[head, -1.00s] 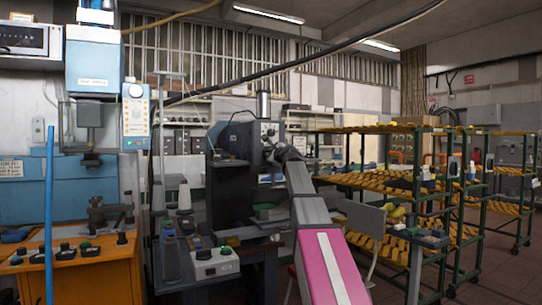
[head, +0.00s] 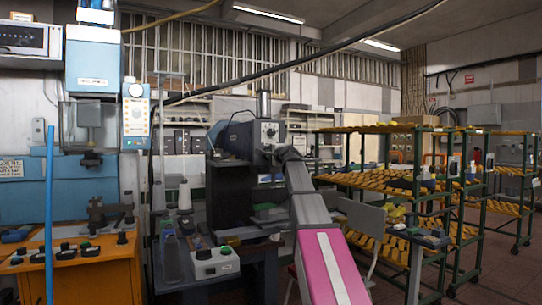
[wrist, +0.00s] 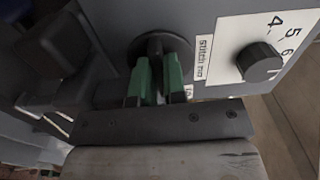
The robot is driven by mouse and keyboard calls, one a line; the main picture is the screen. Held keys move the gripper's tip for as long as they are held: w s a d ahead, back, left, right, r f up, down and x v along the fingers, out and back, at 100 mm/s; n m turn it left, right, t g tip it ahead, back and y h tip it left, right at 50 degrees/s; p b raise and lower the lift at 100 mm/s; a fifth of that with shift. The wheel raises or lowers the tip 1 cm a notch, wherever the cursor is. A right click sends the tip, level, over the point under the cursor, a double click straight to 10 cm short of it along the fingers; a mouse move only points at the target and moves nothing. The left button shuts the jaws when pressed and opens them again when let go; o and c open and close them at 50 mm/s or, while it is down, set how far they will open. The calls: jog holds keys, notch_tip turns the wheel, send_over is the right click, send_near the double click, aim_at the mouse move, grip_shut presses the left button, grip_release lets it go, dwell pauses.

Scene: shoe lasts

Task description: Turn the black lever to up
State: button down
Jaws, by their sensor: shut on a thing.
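The black lever (wrist: 155,52) stands out from a round black hub on the grey machine face in the wrist view. My gripper (wrist: 159,80) has its two green fingers on either side of the lever and is shut on it. The fingers hide part of the lever, and its exact angle is hard to tell. In the head view my arm, grey with a pink panel, reaches up to the head of the dark machine (head: 240,195). The lever is too small or hidden to make out there.
A black knob (wrist: 258,62) beside printed numbers and a "stitch mm" label (wrist: 203,58) sit right of the lever. A dark block (wrist: 60,45) is at the left. In the head view a shoe rack (head: 385,180) stands right and an orange bench (head: 95,270) left.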

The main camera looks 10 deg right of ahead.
jog(key=n, duration=0.6)
jog(key=shift+f+n, duration=0.15)
jog(key=shift+n, duration=0.15)
dwell(0.5)
jog(key=c, duration=1.2)
grip_release()
